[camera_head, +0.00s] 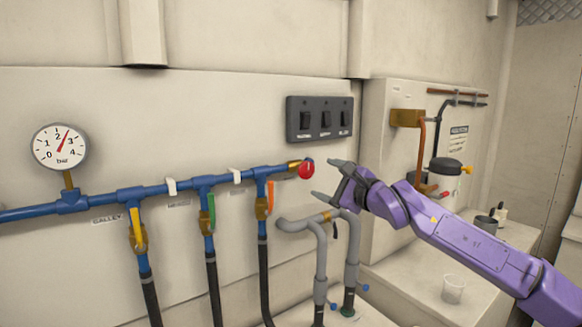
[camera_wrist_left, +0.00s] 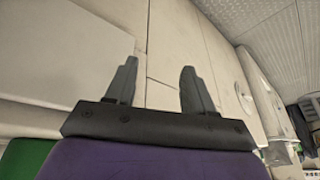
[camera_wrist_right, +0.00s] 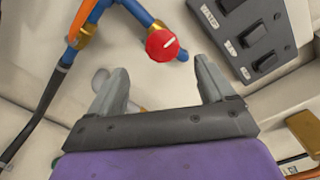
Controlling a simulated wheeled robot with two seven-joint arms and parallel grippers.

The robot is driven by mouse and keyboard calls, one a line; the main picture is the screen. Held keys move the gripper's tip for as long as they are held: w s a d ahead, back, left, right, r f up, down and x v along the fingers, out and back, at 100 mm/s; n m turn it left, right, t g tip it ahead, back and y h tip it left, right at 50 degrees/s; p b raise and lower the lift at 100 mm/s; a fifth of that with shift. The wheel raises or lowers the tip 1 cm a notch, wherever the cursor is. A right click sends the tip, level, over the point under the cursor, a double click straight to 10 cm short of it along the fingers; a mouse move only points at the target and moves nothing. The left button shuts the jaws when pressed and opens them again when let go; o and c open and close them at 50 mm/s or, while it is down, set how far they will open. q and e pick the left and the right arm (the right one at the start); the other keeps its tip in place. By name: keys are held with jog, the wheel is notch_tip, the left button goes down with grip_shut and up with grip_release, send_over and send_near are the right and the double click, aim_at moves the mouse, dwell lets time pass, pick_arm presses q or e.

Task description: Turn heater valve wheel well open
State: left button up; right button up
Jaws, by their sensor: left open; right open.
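A round red valve wheel (camera_head: 306,169) sits at the right end of the blue pipe on the wall. In the right wrist view the red wheel (camera_wrist_right: 161,45) shows a white mark on its face. I cannot read a heater label by it. My right gripper (camera_head: 324,178) is open and empty, just right of the wheel, with its fingertips pointing toward it. In the right wrist view the wheel appears just beyond the gap between the fingers (camera_wrist_right: 159,66). My left gripper (camera_wrist_left: 159,64) is open and empty, facing bare pale panels; it is outside the head view.
Three coloured lever handles, yellow (camera_head: 137,228), green (camera_head: 211,212) and orange (camera_head: 270,196), hang left of the wheel. A black switch panel (camera_head: 320,119) is above it. Grey pipes (camera_head: 318,245) run below. A pressure gauge (camera_head: 60,147) and a clear cup (camera_head: 453,289) stand farther off.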

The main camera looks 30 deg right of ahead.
aim_at(308, 171)
jog(key=w, duration=0.7)
jog(key=w+a+p, duration=0.1)
jog(key=w, duration=0.2)
jog(key=shift+w+r, duration=0.1)
jog(key=shift+w, duration=0.3)
jog(key=shift+s+r, duration=0.2)
jog(key=shift+f, duration=0.1)
jog(key=c, duration=1)
